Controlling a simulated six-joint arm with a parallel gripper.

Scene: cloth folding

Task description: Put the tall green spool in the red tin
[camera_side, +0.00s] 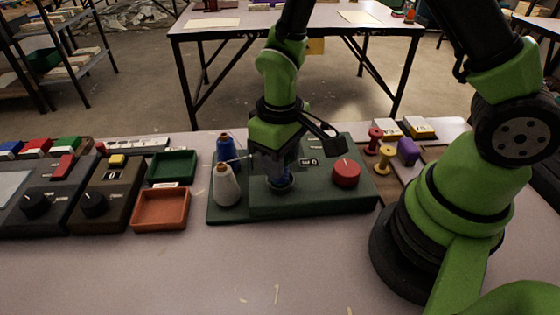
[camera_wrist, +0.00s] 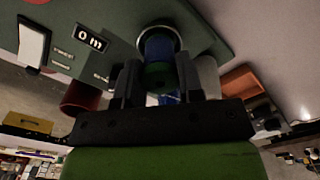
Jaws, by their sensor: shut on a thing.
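My gripper (camera_side: 280,172) points down over the green machine base. It is shut on a blue-and-green cylinder, seen between the fingers in the wrist view (camera_wrist: 158,48); its near part looks green and its far part blue. The cylinder's lower end is at a round, pale-rimmed socket in the base; I cannot tell whether it is seated or lifted. No other tall green spool is clear in either view. A shallow orange-red tin (camera_side: 160,223) lies left of the base and looks empty. It also shows in the wrist view (camera_wrist: 240,82).
The machine base (camera_side: 320,207) carries a white cone (camera_side: 226,188), a blue cone (camera_side: 226,147) and a red knob (camera_side: 346,173). A green tin (camera_side: 172,167) sits behind the red one. Small spools (camera_side: 384,160) stand right. The front table is clear.

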